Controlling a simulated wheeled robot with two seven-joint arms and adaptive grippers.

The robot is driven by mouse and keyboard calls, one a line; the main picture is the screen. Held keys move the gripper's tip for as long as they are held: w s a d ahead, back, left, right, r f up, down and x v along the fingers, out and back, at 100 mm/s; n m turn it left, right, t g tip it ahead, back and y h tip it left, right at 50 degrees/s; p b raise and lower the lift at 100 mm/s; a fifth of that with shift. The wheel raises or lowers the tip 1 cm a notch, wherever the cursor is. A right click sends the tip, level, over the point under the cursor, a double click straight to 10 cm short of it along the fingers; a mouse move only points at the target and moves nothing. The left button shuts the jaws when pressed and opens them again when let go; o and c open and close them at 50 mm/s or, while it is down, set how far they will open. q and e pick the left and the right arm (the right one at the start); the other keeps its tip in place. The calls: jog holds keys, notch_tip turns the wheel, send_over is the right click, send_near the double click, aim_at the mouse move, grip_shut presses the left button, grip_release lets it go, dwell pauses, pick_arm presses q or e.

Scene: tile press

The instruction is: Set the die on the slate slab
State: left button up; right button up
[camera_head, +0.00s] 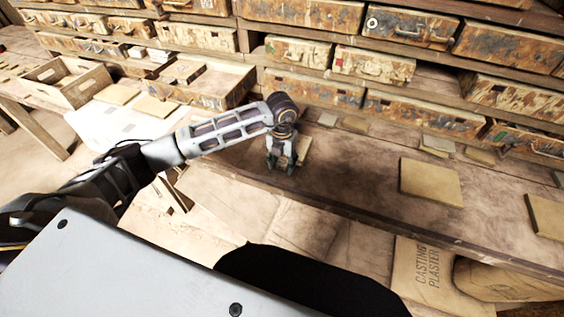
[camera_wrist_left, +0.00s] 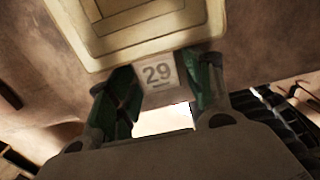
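In the wrist view, a cream, stepped square block (camera_wrist_left: 140,25), which looks like the die, fills the top of the picture. A white tag marked 29 (camera_wrist_left: 159,74) is at its near edge. My left gripper (camera_wrist_left: 165,100) has its green fingers on either side of this tag. Whether they press on it or stand around it is unclear. In the head view, my left gripper (camera_head: 281,165) points down over the bench, with a small pale piece (camera_head: 303,149) just to its right, likely the same die. I cannot tell for sure which piece is the slate slab. My right gripper is not in view.
The wooden bench (camera_head: 360,200) carries a large tan tile (camera_head: 432,182), another at the right edge (camera_head: 546,215), and several small slabs at the back, one greyish (camera_head: 437,144). Rusty drawers (camera_head: 385,65) rise behind. A plaster bag (camera_head: 425,275) lies below the front edge.

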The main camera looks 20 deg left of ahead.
pick_arm(q)
jog(key=shift+r, duration=0.15)
dwell(0.3)
notch_tip(320, 180, up, 12)
jog(key=b, duration=0.1)
dwell(0.5)
dwell(0.5)
